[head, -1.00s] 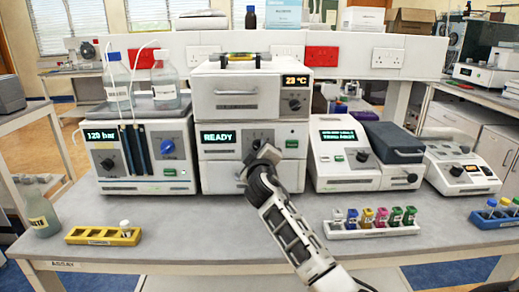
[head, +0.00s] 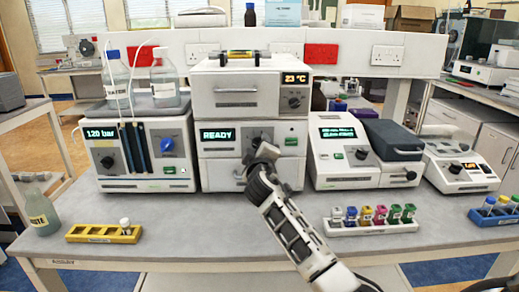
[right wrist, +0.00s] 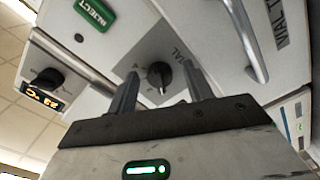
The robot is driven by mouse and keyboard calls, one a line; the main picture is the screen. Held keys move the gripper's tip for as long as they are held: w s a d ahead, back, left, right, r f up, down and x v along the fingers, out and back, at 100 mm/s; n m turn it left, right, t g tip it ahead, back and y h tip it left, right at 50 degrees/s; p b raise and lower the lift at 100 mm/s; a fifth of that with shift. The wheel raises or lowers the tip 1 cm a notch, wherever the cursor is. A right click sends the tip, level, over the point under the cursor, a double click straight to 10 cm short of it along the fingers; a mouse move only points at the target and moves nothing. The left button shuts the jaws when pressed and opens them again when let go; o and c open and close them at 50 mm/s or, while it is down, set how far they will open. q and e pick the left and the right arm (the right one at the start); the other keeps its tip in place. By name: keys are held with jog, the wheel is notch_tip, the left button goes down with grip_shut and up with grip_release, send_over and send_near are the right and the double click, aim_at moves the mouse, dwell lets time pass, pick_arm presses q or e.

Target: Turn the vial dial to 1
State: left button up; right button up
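The vial dial (right wrist: 159,76) is a dark round knob on a grey panel lettered VIAL in the right wrist view. It is on the front of the white machine (head: 222,154) whose display reads READY in the head view. The small position marks are too blurred to read. My left gripper is not in view.
A green EJECT button (right wrist: 95,13) and a metal handle (right wrist: 246,40) flank the dial panel. A unit with a 23 °C display (head: 295,78) sits above. A pump unit (head: 142,158) stands left, other instruments right. A vial rack (head: 372,229) and yellow rack (head: 103,237) lie in front.

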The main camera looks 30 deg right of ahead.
jog(key=shift+s, duration=0.1)
jog(key=b+v, duration=0.2)
jog(key=v, duration=1.3)
jog(key=shift+s, duration=0.35)
jog(key=shift+a, duration=0.15)
jog(key=s+a+f+m+g+y, duration=0.1)
jog(key=s+a+f+g+y, duration=0.15)
jog(key=s+f, duration=0.4)
jog(key=s+a+f+m+g+y, duration=0.1)
jog(key=s+a+f+g+y, duration=0.2)
jog(key=f, duration=0.6)
jog(key=s+a+f+m+g+y, duration=0.1)
jog(key=s+a+f+g+y, duration=0.2)
jog(key=s, duration=0.6)
jog(key=s+a+f+m+g+y, duration=0.1)
jog(key=s+a+f+g, duration=0.2)
jog(key=s+f, duration=0.35)
jog(key=w+a+f+t+y, duration=0.3)
jog(key=w+a+f+t, duration=0.1)
jog(key=f+t, duration=0.2)
jog(key=shift+a+f+n, duration=0.3)
jog(key=shift+a+f, duration=0.1)
